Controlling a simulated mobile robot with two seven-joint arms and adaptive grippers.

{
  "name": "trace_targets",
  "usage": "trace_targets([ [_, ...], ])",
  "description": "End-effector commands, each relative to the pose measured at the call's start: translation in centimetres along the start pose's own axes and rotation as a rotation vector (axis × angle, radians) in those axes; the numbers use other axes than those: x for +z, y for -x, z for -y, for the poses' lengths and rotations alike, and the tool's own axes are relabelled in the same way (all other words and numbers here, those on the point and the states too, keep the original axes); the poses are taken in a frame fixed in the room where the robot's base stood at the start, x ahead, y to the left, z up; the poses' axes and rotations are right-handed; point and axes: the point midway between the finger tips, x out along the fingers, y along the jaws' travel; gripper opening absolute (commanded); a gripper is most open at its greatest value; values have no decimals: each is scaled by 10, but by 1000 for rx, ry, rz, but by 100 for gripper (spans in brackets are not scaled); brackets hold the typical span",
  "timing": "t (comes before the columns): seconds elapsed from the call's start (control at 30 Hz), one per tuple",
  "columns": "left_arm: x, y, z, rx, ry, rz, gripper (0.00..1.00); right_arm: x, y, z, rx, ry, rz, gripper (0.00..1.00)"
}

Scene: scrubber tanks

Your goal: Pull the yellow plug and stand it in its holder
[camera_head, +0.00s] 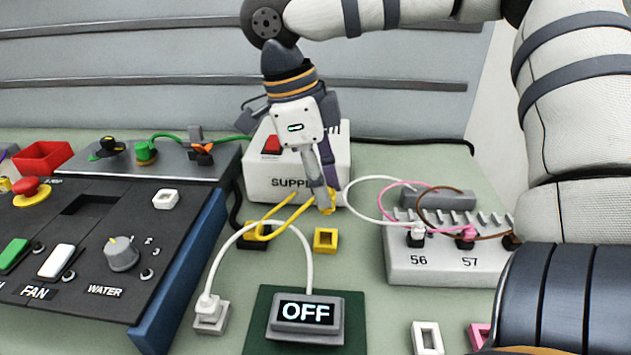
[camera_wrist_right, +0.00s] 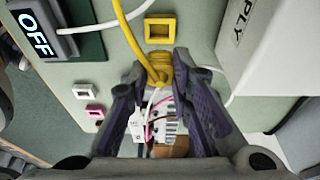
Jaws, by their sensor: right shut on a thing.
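My right gripper (camera_head: 320,197) is shut on the yellow plug (camera_head: 328,203), just in front of the SUPPLY box (camera_head: 295,178). The plug also shows between the fingertips in the right wrist view (camera_wrist_right: 158,68), with its yellow cable running away from it. The yellow holder (camera_head: 325,239), a square block with an opening, stands on the bench just nearer than the plug. It is empty in the right wrist view (camera_wrist_right: 160,28), and the plug is apart from it. My left gripper is not in view.
The OFF display (camera_head: 306,316) stands near the front, with a white plug (camera_head: 209,306) to its left. A grey socket strip (camera_head: 450,262) marked 56 and 57 carries several cables at right. Empty white (camera_head: 427,338) and pink (camera_head: 480,336) holders lie in front. A control panel fills the left.

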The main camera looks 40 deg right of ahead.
Motion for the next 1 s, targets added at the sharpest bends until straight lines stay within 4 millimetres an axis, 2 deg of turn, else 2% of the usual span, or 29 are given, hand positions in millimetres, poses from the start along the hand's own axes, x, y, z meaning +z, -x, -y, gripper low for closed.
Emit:
trace_targets([
  [0.17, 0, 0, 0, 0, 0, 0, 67, 1, -4, 0, 1, 0, -1, 0],
  [0.57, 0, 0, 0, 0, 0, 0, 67, 11, -41, 0, 1, 0, 0, 0],
  [1.0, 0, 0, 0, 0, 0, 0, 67, 11, -43, 0, 0, 0, 1, 0],
])
